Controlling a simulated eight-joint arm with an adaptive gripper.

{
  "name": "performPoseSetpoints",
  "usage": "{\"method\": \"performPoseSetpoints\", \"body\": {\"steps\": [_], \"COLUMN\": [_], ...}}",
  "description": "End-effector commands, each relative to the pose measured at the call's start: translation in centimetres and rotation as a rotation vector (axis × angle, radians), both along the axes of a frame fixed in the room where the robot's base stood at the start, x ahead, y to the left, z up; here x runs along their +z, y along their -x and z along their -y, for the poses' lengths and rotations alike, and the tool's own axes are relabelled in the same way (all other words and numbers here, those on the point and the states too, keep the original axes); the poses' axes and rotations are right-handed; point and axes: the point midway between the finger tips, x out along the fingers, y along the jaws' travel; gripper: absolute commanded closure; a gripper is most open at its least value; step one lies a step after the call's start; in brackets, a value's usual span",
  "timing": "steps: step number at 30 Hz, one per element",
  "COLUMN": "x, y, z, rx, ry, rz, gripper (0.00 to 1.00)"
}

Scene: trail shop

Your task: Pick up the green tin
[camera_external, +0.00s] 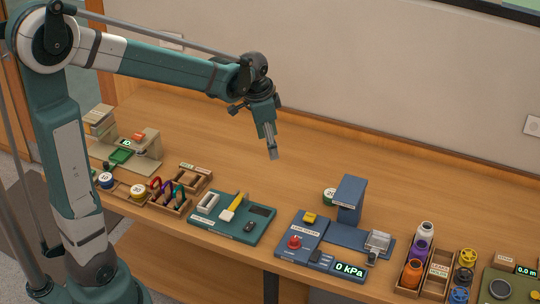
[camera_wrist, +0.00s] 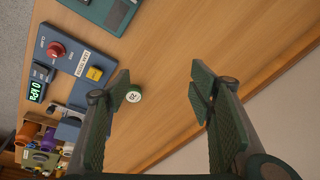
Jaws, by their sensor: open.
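The green tin (camera_external: 329,195) is a small round tin with a white lid marked 20. In the wrist view the tin (camera_wrist: 134,95) shows whole, close to the left finger's tip in the picture. My gripper (camera_external: 273,154) hangs in the air above the table, up and left of the tin. In the wrist view my gripper (camera_wrist: 162,90) has its two fingers wide apart with nothing between them.
The blue press device (camera_external: 348,190) rises beside the tin, with a 0 kPa display. A teal tool board (camera_external: 262,228), blue (camera_external: 105,180) and yellow (camera_external: 138,190) tins lie left. Bottles (camera_external: 418,250) stand right. The table behind the tin is clear up to the wall.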

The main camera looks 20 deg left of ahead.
Motion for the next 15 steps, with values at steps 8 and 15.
{"method": "performPoseSetpoints", "body": {"steps": [8, 15], "x": [-1.8, -4.0], "y": [-2.6, -4.3], "z": [4.3, 7.9], "rx": [-0.134, -0.251], "ry": [-0.035, -0.065], "rz": [-0.045, -0.084], "gripper": [0.46, 0.46]}}
